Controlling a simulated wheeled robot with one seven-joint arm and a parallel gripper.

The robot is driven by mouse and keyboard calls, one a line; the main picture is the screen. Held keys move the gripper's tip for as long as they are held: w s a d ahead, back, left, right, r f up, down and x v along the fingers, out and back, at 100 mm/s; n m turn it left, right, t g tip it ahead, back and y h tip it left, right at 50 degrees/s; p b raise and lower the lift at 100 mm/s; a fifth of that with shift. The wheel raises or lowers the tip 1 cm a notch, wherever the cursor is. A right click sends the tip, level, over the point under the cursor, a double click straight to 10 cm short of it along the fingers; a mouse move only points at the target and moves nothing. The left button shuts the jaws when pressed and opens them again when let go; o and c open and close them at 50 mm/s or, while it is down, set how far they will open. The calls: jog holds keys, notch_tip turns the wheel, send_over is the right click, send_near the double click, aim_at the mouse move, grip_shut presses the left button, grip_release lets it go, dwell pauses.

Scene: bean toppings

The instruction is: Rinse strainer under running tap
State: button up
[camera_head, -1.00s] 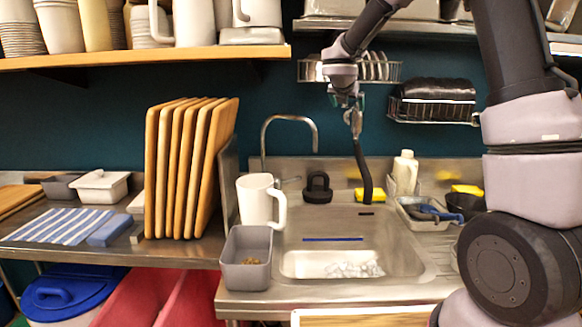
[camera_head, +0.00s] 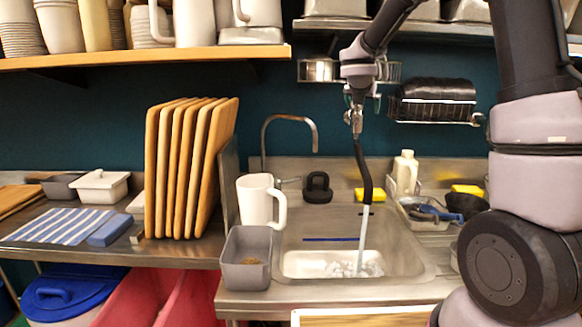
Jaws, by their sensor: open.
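My gripper (camera_head: 354,121) is above the sink (camera_head: 408,262), near the wall rack, and is open. A dark curved hose-like piece (camera_head: 363,172) hangs just below it; I cannot tell whether they touch. A pale streak like running water (camera_head: 362,240) falls from its lower end into the basin, onto a clear, glinting patch (camera_head: 370,268). A metal tap (camera_head: 290,119) arches at the back left of the sink. I cannot clearly make out a strainer. A dark bowl-like item (camera_head: 466,205) lies at the right of the sink.
A white mug (camera_head: 255,200) and a grey container (camera_head: 246,277) with brown contents stand at the sink's left edge. Upright wooden boards (camera_head: 190,165) stand left of them. A black handled item (camera_head: 318,190), a white bottle (camera_head: 405,172) and yellow sponges (camera_head: 466,190) sit around the basin.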

dwell(0.3)
jog(key=d+v, duration=0.1)
jog(key=v, duration=0.8)
jog(key=shift+s+d, duration=0.15)
jog(key=shift+s, duration=0.05)
dwell(0.5)
